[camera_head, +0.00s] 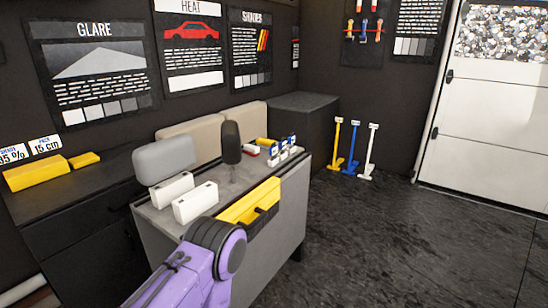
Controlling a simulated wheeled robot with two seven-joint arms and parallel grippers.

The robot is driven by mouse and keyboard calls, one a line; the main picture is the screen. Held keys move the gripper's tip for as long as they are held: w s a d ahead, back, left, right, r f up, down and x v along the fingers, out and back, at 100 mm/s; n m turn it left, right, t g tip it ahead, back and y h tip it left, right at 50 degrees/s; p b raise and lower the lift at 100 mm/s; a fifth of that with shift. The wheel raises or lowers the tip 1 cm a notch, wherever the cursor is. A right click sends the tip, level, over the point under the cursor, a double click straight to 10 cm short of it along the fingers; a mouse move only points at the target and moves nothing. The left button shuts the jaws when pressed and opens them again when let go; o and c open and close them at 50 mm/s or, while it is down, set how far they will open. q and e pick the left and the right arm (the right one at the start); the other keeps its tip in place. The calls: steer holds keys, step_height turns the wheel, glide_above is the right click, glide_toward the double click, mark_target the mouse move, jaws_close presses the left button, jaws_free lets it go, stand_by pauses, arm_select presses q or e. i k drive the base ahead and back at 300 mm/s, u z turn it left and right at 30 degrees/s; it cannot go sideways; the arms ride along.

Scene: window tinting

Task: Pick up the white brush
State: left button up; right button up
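A white long-handled tool (371,150), which looks like the white brush, stands upright on the floor against the dark wall right of centre. It has a white head at the top and a wider white foot. A blue one (353,148) and a yellow one (337,146) of the same shape stand to its left. A purple arm of mine with a dark joint comes in at the bottom, well left of and nearer than the white brush. Neither gripper's fingers show.
Dark floor (420,230) is clear at right, before a white door (485,120).

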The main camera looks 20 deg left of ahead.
mark_target(250, 150)
steer(key=z, duration=0.5)
steer(key=i, duration=1.5)
steer(key=u, duration=0.45)
